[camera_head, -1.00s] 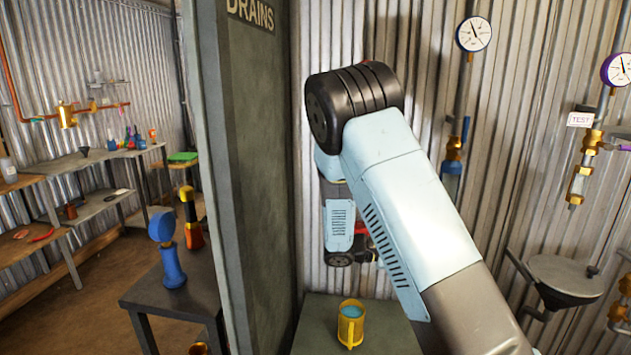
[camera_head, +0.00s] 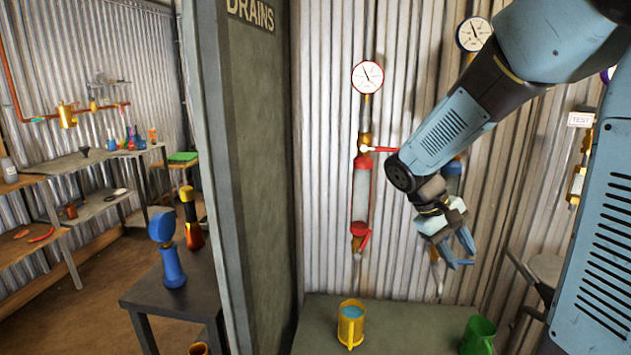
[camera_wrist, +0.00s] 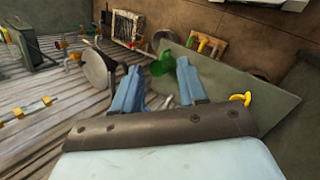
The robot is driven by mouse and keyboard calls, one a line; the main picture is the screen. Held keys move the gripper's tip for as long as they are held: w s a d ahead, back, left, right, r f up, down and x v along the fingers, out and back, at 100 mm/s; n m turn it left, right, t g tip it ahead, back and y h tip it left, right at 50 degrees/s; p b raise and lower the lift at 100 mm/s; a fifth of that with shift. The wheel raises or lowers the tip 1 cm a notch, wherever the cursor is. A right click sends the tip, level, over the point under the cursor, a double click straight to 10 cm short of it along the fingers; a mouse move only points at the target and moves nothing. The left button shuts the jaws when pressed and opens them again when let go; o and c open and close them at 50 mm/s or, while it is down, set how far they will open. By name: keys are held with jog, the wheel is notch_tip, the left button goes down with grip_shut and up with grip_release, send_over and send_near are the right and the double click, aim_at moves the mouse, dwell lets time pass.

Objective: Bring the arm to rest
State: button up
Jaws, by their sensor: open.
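My gripper (camera_head: 461,256) hangs in front of the corrugated wall, above the right part of the grey-green table (camera_head: 398,322). Its two blue fingers are apart with nothing between them, and it touches nothing that I can see. The fingers also show in the wrist view (camera_wrist: 160,92), pointing away over the scene. My arm comes in from the upper right of the head view and bends down to the gripper.
A yellow mug (camera_head: 350,326) holding bluish liquid and a green jug (camera_head: 478,335) stand on the table. A red-handled riser (camera_head: 361,185) with a gauge (camera_head: 368,77) is on the wall left of my gripper. The dark DRAINS partition (camera_head: 252,170) stands at left.

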jog(key=s+a+r+m+t+y, duration=0.1)
jog(key=s+a+r+t+y, duration=0.1)
jog(key=s+r, duration=0.3)
jog(key=s+a+r+m+t+y, duration=0.1)
jog(key=s+a+r+t+y, duration=0.2)
jog(key=s, duration=0.5)
notch_tip(320, 180, up, 2)
jog(key=shift+a+r+m+t+y, duration=0.1)
jog(key=shift+a+m+t+y, duration=0.25)
jog(key=shift+t+y, duration=0.6)
jog(key=shift+d+t+h, duration=0.1)
jog(key=shift+t+h, duration=0.15)
